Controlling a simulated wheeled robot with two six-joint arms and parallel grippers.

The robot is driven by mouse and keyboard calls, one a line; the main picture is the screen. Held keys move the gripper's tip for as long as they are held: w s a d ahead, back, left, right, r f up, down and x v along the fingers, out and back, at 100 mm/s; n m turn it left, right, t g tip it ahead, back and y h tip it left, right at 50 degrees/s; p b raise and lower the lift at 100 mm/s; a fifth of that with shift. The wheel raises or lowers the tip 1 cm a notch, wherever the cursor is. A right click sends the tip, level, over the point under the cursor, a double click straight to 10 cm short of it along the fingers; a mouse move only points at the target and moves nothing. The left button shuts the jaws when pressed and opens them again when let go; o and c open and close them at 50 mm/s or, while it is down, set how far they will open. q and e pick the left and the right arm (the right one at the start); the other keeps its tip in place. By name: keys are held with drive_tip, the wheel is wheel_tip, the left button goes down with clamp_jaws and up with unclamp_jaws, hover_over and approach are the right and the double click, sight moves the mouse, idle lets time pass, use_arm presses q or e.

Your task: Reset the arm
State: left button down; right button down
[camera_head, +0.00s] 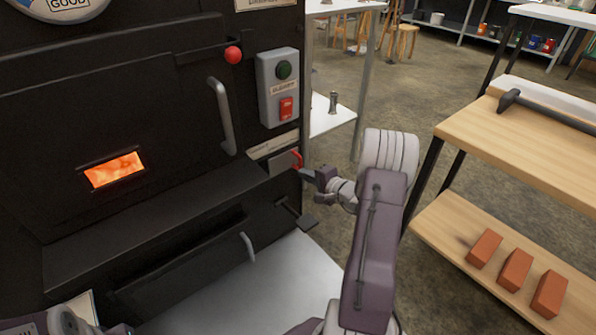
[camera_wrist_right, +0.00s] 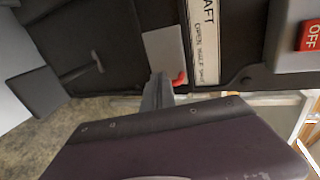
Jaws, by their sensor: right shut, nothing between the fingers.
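My right arm reaches in from the bottom of the head view. In the right wrist view the shut fingers (camera_wrist_right: 158,92) point at the grey plate beside the red lever tip (camera_wrist_right: 180,78). A draft label (camera_wrist_right: 204,40) is next to it. My left gripper is not in view.
A control box (camera_head: 279,88) with green and red buttons is on the evaporator front, near a door handle (camera_head: 221,115). Fire glows in a small window (camera_head: 113,170). A wooden bench (camera_head: 520,135) with bricks (camera_head: 515,270) on its lower shelf stands right of my arm.

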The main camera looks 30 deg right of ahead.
drive_tip(key=shift+s, duration=0.4)
